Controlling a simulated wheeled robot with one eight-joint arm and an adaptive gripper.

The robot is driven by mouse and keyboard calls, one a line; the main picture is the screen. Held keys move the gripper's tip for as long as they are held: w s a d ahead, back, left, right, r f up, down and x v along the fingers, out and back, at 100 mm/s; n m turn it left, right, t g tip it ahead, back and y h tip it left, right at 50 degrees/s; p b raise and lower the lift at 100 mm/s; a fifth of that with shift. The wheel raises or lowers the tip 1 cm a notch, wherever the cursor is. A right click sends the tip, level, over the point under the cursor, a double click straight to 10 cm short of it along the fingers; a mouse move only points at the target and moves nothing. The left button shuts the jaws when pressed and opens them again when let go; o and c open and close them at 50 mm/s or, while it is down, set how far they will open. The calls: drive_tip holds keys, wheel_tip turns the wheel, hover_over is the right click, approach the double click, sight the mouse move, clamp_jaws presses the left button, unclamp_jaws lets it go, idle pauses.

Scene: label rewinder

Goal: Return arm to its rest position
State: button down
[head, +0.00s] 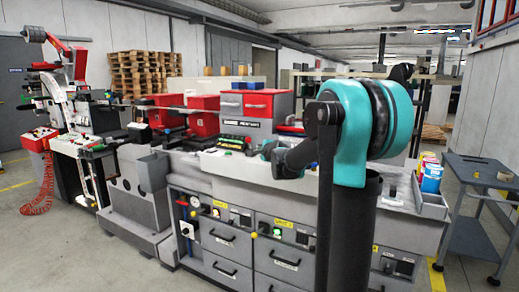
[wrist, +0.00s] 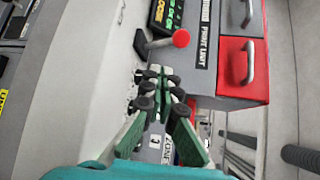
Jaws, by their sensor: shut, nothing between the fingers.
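My arm (head: 365,120) is teal and black and rises in the right half of the head view, in front of the label rewinder (head: 285,215). A dark part of it reaches left over the machine's top. My gripper (wrist: 163,88) shows in the wrist view, with green fingers and dark pads close together at the tips. It is shut and holds nothing. A lever with a red knob (wrist: 181,38) stands just past the fingertips in that picture. I cannot make out the gripper itself in the head view.
The print unit (wrist: 243,75) with grey and red drawers is at the upper right of the wrist view. A grey cart (head: 480,185) stands at the right in the head view. Wooden pallets (head: 140,72) are stacked behind. Some floor shows between machine and cart.

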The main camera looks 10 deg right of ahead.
drive_tip(key=s+d+f+n+g, duration=0.1)
drive_tip(key=s+f+n+g, duration=0.2)
drive_tip(key=s+f+n, duration=0.3)
drive_tip(key=s+d+f+n+g+h, duration=0.1)
drive_tip(key=s+f+n+g, duration=0.3)
drive_tip(key=s+f, duration=1)
drive_tip(key=s+d+f+n+g+h, duration=0.1)
drive_tip(key=s+f+n+g, duration=0.3)
drive_tip(key=s, duration=2.2)
wheel_tip(320, 180, down, 7)
drive_tip(key=d+n, duration=0.1)
drive_tip(key=n, duration=0.3)
drive_tip(key=shift+r+n, duration=0.2)
drive_tip(key=shift+n, duration=0.2)
